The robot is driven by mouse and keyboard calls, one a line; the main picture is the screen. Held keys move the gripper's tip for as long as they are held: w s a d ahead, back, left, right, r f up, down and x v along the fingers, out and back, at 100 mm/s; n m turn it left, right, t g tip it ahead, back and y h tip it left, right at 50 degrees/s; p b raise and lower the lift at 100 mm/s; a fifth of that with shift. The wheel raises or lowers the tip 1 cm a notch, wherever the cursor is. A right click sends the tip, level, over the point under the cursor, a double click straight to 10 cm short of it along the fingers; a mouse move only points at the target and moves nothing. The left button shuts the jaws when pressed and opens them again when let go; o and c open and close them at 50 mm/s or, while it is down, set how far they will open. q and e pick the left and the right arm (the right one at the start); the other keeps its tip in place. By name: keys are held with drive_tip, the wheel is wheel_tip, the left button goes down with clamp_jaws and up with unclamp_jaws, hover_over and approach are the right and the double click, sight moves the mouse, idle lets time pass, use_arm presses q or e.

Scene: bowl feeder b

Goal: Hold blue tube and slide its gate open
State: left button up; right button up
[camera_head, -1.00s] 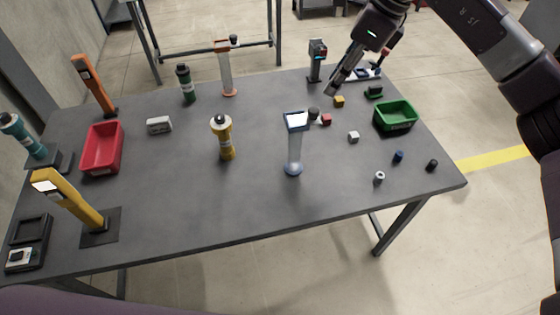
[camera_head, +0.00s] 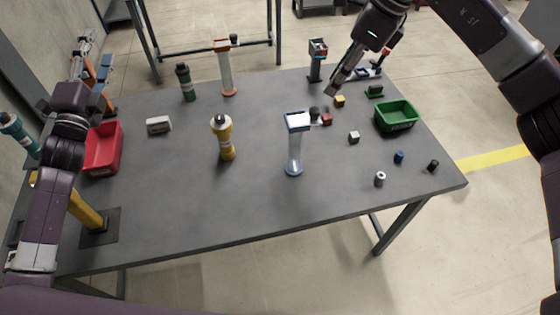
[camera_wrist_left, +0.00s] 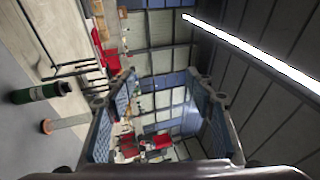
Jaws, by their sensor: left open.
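The blue tube (camera_head: 295,152) is a clear upright tube with a blue square rim and blue base, standing at the table's middle right. A dark knob (camera_head: 314,113) sticks out to the right near its top; whether the gate is open cannot be told. My left gripper (camera_head: 95,52) is raised above the far left side of the table, well away from the tube. Its fingers are spread and empty in the left wrist view (camera_wrist_left: 163,88). My right gripper (camera_head: 335,86) points down near the table's far right side, beyond the blue tube; its opening is unclear.
A yellow tube (camera_head: 226,143) stands left of the blue one. A red bin (camera_head: 118,150) is at left, a green bin (camera_head: 396,126) at right. Several small blocks and cylinders lie at right. The table front (camera_head: 200,210) is clear.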

use_arm(q)
drive_tip(key=d+f+m+g+h, duration=0.1)
drive_tip(key=d+f+h, duration=0.1)
drive_tip(key=d+f, duration=0.35)
drive_tip(key=d+f+h, duration=0.2)
drive_tip(key=d, duration=0.7)
drive_tip(key=n+g+h, duration=0.4)
drive_tip(key=n+h, duration=0.2)
drive_tip(key=n, duration=0.7)
approach(291, 148)
drive_tip(key=x, duration=0.4)
drive_tip(key=shift+w+d, duration=0.15)
drive_tip(key=shift+w, duration=0.1)
drive_tip(key=shift+w+d, duration=0.2)
drive_tip(key=shift+w, duration=0.05)
drive_tip(key=x, duration=0.7)
clamp_jaws()
